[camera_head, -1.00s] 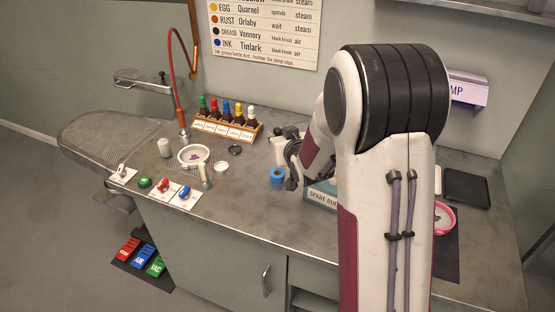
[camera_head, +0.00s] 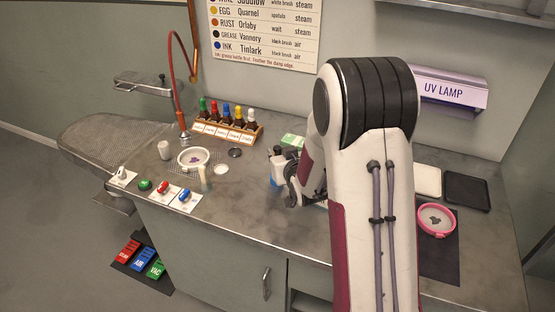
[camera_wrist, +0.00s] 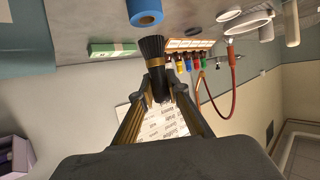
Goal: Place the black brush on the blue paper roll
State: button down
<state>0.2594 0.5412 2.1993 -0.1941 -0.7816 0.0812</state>
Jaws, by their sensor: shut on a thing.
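The black brush (camera_wrist: 152,52) shows in the wrist view, with dark flared bristles and a gold band. My gripper (camera_wrist: 160,90) is shut on its dark handle, and the bristles point away from the gripper. The blue paper roll (camera_wrist: 145,12) stands just beyond the bristle end, at the top edge of the wrist view, with a visible gap in the picture. In the head view, a sliver of the blue paper roll (camera_head: 272,184) shows left of my gripper (camera_head: 291,192), which hides most of it. The brush cannot be made out there.
A rack of coloured bottles (camera_head: 228,134), a white bowl (camera_head: 194,158) and a pale standing brush (camera_head: 205,180) are to the left. A green-and-white box (camera_head: 293,141) is behind my gripper. A pink-rimmed dish (camera_head: 437,220) is at right.

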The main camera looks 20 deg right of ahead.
jog(key=shift+f, duration=1.2)
jog(key=shift+f, duration=0.1)
jog(key=c, duration=2)
grip_release()
jog(key=shift+o, duration=0.2)
jog(key=shift+s+r, duration=0.4)
jog(key=shift+s, duration=0.1)
jog(key=v, duration=1.1)
jog(key=shift+a, duration=0.15)
